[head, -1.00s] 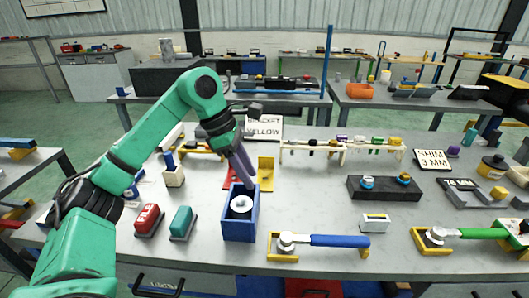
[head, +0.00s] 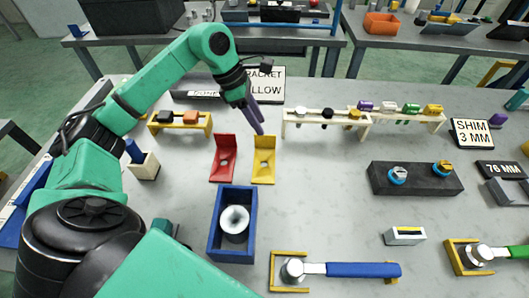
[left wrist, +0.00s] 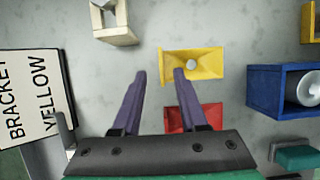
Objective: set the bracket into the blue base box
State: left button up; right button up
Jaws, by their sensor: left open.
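The yellow bracket (head: 263,160), an L-shape with a hole, stands on the table behind the blue base box. A red bracket (head: 225,158) stands just left of it. The open-topped blue base box (head: 250,221) holds a white ring-like part (head: 235,221). My left gripper (head: 257,125) is open and empty, above and just behind the yellow bracket. In the left wrist view, the two purple fingers (left wrist: 160,75) are spread apart, pointing toward the yellow bracket (left wrist: 208,65). The red bracket (left wrist: 196,118) and blue box (left wrist: 270,92) also show there. My right gripper is out of view.
A sign reading "BRACKET YELLOW" (head: 264,86) stands behind the brackets, partly hidden by my arm. A wooden rack (head: 318,124) with several small parts is to the right. A blue-handled tool (head: 360,270) lies in a yellow holder at front.

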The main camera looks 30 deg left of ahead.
aim_at(265, 136)
pick_arm(q)
jog(key=p+x, duration=0.2)
jog(key=x, duration=0.3)
jog(key=shift+s+f, duration=0.15)
jog(key=shift+f, duration=0.15)
jog(key=shift+d+f, duration=0.1)
jog(key=shift+f, duration=0.3)
grip_shut()
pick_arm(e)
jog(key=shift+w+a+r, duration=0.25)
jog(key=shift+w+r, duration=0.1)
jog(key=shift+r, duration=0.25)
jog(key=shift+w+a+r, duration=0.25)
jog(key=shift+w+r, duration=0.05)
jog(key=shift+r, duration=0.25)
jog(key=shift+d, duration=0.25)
